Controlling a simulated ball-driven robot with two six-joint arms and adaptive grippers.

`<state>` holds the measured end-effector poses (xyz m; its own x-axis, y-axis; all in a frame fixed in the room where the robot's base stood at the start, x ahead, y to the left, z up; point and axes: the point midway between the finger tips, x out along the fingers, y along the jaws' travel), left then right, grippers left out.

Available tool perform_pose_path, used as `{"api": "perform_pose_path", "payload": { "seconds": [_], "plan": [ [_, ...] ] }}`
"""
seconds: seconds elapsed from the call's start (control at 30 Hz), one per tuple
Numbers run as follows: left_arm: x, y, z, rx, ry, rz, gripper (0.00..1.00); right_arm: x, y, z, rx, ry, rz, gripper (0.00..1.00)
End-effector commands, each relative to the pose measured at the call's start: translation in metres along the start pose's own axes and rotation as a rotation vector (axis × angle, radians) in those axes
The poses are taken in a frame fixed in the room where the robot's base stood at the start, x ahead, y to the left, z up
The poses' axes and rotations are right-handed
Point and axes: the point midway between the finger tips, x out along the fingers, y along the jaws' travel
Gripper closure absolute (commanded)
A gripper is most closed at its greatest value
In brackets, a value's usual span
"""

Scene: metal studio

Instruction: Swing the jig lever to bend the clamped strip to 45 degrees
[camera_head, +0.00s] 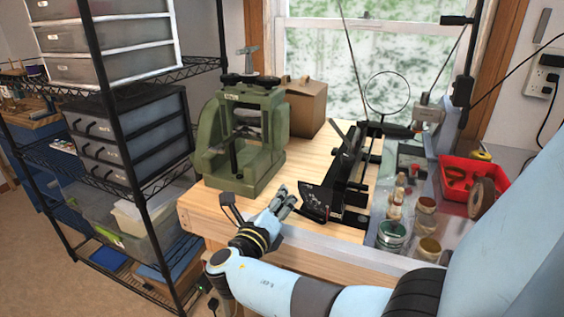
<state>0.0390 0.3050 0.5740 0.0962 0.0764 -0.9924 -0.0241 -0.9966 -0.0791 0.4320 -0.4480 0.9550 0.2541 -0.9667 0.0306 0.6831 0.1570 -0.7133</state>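The black bending jig (345,178) stands on the wooden bench, right of centre. A dark fan-shaped plate with fine marks (314,202) is at its near left end. I cannot tell the lever or the clamped strip apart from the jig's other dark parts, so the bend angle is unclear. My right gripper (257,198) is at the bench's front edge, left of the marked plate and apart from it. Its fingers look spread, with nothing between them. My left gripper is out of view.
A green press (240,140) stands on the bench at left, with a cardboard box (306,106) behind it. Right of the jig are several jars (391,236), a red bin (461,170) and a magnifier ring (387,92). Bare bench top (318,152) lies between press and jig.

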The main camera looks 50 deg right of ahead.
Motion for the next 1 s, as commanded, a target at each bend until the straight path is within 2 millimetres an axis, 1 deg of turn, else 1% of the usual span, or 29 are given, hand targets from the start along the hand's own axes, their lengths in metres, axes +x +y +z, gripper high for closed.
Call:
{"api": "perform_pose_path", "payload": {
  "seconds": [0.03,0.27,0.3,0.5,0.57,0.6,0.9,1.0],
  "plan": [
    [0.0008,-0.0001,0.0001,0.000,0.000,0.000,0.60,-0.0080,0.0048,-0.0134,-0.015,0.021,0.015,1.00],
    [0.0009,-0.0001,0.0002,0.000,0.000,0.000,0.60,-0.0080,0.0049,-0.0134,-0.015,0.021,0.016,1.00],
    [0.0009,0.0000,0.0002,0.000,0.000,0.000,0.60,-0.0080,0.0049,-0.0135,-0.015,0.021,0.015,0.92],
    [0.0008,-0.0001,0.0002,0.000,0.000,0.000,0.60,-0.0081,0.0051,-0.0134,-0.014,0.021,0.017,0.66],
    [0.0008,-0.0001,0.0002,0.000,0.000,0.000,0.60,-0.0077,0.0049,-0.0130,-0.014,0.021,0.016,0.58],
    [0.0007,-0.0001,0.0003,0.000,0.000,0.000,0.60,-0.0074,0.0048,-0.0125,-0.013,0.020,0.016,0.56],
    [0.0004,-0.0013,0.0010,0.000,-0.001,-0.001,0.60,-0.0055,0.0033,-0.0082,-0.008,0.013,0.011,0.56],
    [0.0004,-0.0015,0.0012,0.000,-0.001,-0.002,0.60,-0.0121,0.0034,-0.0080,-0.008,0.014,0.012,0.56]
  ]
}}
